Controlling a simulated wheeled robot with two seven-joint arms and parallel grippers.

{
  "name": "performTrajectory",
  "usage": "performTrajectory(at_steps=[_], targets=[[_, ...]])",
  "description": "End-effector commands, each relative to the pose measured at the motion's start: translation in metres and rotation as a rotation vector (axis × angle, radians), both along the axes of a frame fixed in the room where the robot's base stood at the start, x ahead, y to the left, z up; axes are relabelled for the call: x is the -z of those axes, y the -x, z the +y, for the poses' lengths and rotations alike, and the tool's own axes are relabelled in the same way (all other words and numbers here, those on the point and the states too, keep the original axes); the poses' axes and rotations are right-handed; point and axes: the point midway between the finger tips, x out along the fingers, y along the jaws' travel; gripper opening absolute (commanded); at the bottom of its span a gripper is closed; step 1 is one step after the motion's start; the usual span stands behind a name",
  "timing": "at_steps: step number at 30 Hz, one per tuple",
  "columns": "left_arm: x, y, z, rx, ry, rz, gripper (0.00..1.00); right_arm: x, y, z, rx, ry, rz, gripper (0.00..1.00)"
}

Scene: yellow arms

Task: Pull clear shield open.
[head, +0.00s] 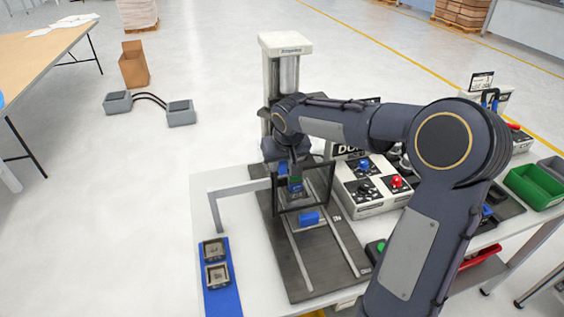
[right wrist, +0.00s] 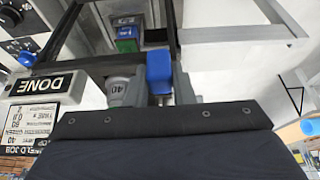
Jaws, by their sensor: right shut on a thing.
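The clear shield (head: 333,184) is a see-through panel in a dark frame, standing over the dark base plate of the press. Its frame also crosses the right wrist view (right wrist: 58,38). My right gripper (head: 284,170) comes down at the shield's upper left edge and is shut there on the shield. A blue piece (right wrist: 160,70) shows between the fingers in the right wrist view. A green-and-blue block (head: 295,184) shows through the frame. The exact contact is partly hidden by my wrist. My left gripper is not in view.
The white press column (head: 283,42) stands behind. A blue block (head: 308,219) lies on the base plate (head: 297,281). A grey bracket (head: 216,205) and a blue tray (head: 221,301) are at left. A button box (head: 372,207) and a green bin (head: 533,186) are at right.

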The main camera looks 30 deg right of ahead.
Motion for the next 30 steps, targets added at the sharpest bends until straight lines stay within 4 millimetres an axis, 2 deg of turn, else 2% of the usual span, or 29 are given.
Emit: performTrajectory(at_steps=[7, 11, 14, 24, 30], targets=[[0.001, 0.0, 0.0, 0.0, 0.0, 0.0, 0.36, 0.0, 0.0, 0.002, -0.001, 0.0, 0.0, 0.0], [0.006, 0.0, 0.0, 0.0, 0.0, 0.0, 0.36, 0.001, -0.003, 0.013, -0.005, 0.001, -0.001, 0.0], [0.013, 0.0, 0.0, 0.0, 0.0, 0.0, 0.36, 0.003, -0.007, 0.031, -0.008, 0.0, -0.002, 0.0], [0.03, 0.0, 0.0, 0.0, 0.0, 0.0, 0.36, 0.001, -0.027, 0.114, -0.008, -0.001, -0.001, 0.0], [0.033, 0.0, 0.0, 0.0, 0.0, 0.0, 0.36, 0.0, -0.035, 0.149, -0.005, 0.0, -0.001, 0.0]])
